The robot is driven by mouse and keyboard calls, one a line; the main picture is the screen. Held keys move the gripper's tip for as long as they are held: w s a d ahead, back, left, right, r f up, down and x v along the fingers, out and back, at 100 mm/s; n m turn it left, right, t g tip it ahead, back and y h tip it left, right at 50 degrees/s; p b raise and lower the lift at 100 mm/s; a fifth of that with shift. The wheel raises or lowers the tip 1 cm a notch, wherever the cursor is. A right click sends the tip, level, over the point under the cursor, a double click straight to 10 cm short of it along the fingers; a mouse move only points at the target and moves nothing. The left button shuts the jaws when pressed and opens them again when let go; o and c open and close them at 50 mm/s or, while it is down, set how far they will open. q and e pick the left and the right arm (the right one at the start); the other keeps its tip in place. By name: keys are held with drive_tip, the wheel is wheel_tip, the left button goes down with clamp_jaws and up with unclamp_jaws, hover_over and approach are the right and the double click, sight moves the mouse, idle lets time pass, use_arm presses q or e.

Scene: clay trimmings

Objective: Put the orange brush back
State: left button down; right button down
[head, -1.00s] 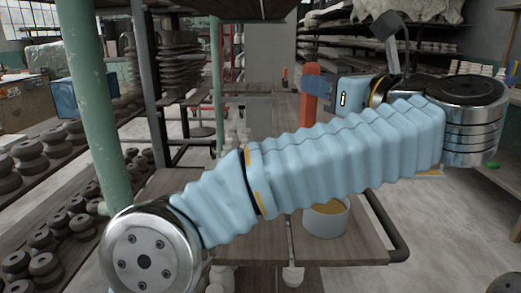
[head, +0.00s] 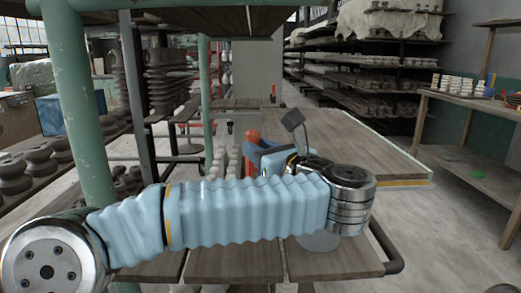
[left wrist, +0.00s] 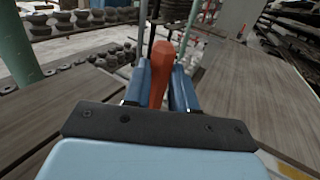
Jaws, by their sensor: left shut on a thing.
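The orange brush (head: 252,137) shows in the head view as an upright orange piece at the far end of my left arm. My left gripper (head: 256,152) is shut on it, and its blue fingers show beside the orange. In the left wrist view the orange handle (left wrist: 160,72) stands between the two blue fingers of the left gripper (left wrist: 160,82), with its end rising above them. The lower part of the brush is hidden. My right gripper is not in view.
A pale round pot (head: 319,241) is mostly hidden behind my left arm, on a plank cart (head: 330,262). A long wooden table (head: 362,147) lies beyond. A green post (head: 72,110) stands at left. Shelves of pottery (head: 365,72) and a side bench (head: 470,165) are at right.

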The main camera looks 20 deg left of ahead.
use_arm(q)
drive_tip(key=shift+f, duration=0.15)
drive_tip(key=c, duration=0.9)
unclamp_jaws()
drive_tip(key=shift+r+b+v, duration=0.15)
drive_tip(key=shift+b+v, duration=0.65)
drive_tip(key=shift+v, duration=2.2)
drive_tip(key=shift+r+b+v, duration=0.1)
drive_tip(key=shift+b+v, duration=0.7)
drive_tip(key=shift+v, duration=2.2)
